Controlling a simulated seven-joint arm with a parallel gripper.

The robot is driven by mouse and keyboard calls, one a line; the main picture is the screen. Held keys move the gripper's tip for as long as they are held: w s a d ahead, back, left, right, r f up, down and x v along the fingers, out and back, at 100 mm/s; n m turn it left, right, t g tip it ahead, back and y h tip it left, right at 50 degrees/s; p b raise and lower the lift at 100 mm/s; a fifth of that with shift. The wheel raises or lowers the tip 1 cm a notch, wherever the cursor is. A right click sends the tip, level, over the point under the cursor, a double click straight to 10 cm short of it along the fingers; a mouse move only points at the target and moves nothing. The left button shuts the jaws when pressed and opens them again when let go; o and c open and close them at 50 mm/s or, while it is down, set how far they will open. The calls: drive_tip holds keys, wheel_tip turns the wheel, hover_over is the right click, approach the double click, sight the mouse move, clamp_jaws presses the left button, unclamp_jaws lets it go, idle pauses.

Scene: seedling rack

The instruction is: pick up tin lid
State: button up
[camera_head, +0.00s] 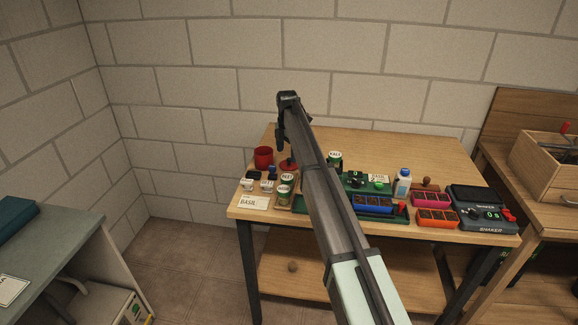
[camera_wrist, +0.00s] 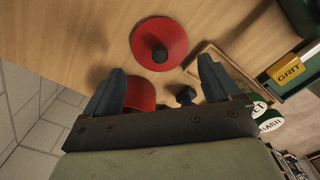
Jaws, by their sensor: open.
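The tin lid appears to be the red round, shallow piece with a dark knob (camera_wrist: 174,32) in the wrist view. It lies on the wooden table, knob towards the camera. In the head view the red lid (camera_head: 288,166) shows partly behind my arm. My gripper (camera_wrist: 158,75) is open and empty, its two dark fingers apart, with the lid beyond the fingertips. In the head view my gripper (camera_head: 280,147) hangs over the table's left back part. A red tin (camera_wrist: 140,94) shows between the fingers in the wrist view; it also stands left of the lid in the head view (camera_head: 263,158).
A wooden tray (camera_wrist: 212,50) with labelled jars is close to the lid. A BASIL card (camera_head: 254,203) lies at the table's front left. The table's back is clear.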

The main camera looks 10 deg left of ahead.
sight(289, 159)
drive_tip(key=shift+w+d+f, duration=0.1)
drive_tip(key=shift+d+f, duration=0.05)
drive_tip(key=shift+f, duration=1)
drive_tip(key=shift+w+d+f, duration=0.1)
drive_tip(key=shift+d+f, duration=0.05)
drive_tip(key=shift+f, duration=1)
drive_tip(key=c, duration=0.7)
drive_tip(key=shift+r, duration=0.15)
wheel_tip(289, 159, up, 9)
drive_tip(key=shift+a+r, duration=0.1)
drive_tip(key=s+a+r, duration=0.1)
drive_tip(key=a+r, duration=0.4)
drive_tip(key=a, duration=0.4)
drive_tip(key=shift+s+a+f, duration=0.1)
drive_tip(key=shift+a+f, duration=0.05)
drive_tip(key=shift+f, duration=1.55)
drive_tip(key=shift+a+f, duration=0.15)
drive_tip(key=shift+f, duration=1.55)
